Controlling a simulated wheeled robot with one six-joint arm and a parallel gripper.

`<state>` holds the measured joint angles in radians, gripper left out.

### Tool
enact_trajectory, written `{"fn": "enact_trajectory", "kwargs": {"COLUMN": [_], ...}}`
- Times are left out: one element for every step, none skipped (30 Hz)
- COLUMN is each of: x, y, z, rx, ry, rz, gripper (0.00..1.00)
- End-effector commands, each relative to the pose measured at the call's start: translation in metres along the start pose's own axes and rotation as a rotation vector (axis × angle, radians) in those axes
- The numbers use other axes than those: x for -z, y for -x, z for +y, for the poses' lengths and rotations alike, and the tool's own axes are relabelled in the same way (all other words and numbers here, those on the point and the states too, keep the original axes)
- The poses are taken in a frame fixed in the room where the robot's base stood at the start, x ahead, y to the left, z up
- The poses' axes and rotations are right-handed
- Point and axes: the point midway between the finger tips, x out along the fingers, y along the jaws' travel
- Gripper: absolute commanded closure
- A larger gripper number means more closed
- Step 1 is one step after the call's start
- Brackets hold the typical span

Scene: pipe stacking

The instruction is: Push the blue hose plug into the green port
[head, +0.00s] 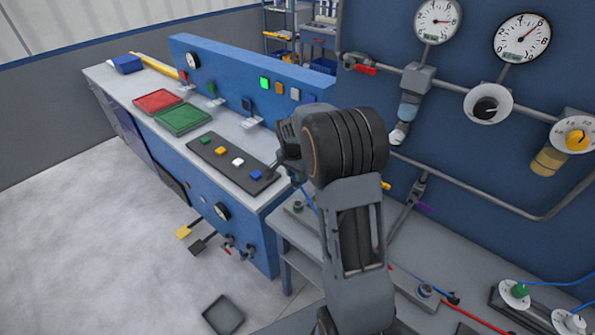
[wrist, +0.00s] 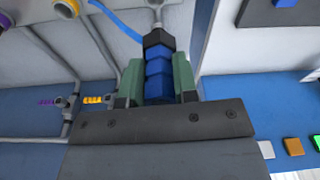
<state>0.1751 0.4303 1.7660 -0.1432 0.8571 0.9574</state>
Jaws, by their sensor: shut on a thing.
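My gripper (wrist: 157,82) is shut on the blue plug (wrist: 159,68), with a green-faced finger on each side of its ribbed body. A black hex collar (wrist: 157,38) and a metal tip show at the plug's far end in the wrist view. A blue hose (wrist: 115,20) runs beside it. In the head view my arm hides most of the gripper and the plug; a bit of blue hose (head: 306,196) hangs below. A green fitting (head: 519,291) sits in a white round mount at the lower right; I cannot tell whether it is the green port.
A console (head: 225,140) with red (head: 158,102) and green (head: 183,118) trays and colored buttons stands at the left. A blue wall panel with pipes, gauges (head: 521,38) and knobs is at the right. A grey tray (head: 223,314) lies on the open floor.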

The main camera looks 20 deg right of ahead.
Motion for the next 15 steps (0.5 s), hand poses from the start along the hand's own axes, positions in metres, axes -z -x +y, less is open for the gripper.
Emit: {"fn": "enact_trajectory", "kwargs": {"x": [0.005, 0.007, 0.009, 0.01, 0.01, 0.01, 0.01, 0.01, 0.009, 0.009, 0.008, 0.008, 0.007, 0.007, 0.006], "y": [0.004, 0.006, 0.008, 0.008, 0.008, 0.007, 0.005, 0.004, 0.001, -0.001, -0.004, -0.007, -0.011, -0.014, -0.018], "z": [0.001, 0.002, 0.003, 0.004, 0.004, 0.004, 0.004, 0.004, 0.004, 0.004, 0.004, 0.004, 0.004, 0.004, 0.004], "rx": [-0.003, -0.007, -0.011, -0.012, -0.013, -0.014, -0.014, -0.014, -0.015, -0.015, -0.015, -0.015, -0.015, -0.015, -0.015], "ry": [-0.035, -0.052, -0.07, -0.078, -0.083, -0.087, -0.088, -0.088, -0.088, -0.087, -0.087, -0.086, -0.086, -0.086, -0.085], "rz": [0.005, 0.006, 0.007, 0.007, 0.008, 0.008, 0.008, 0.008, 0.007, 0.007, 0.007, 0.007, 0.006, 0.006, 0.006], "gripper": [1.0, 1.0, 1.0, 1.0, 1.0, 1.0, 1.0, 1.0, 1.0, 1.0, 1.0, 1.0, 1.0, 1.0, 1.0]}}
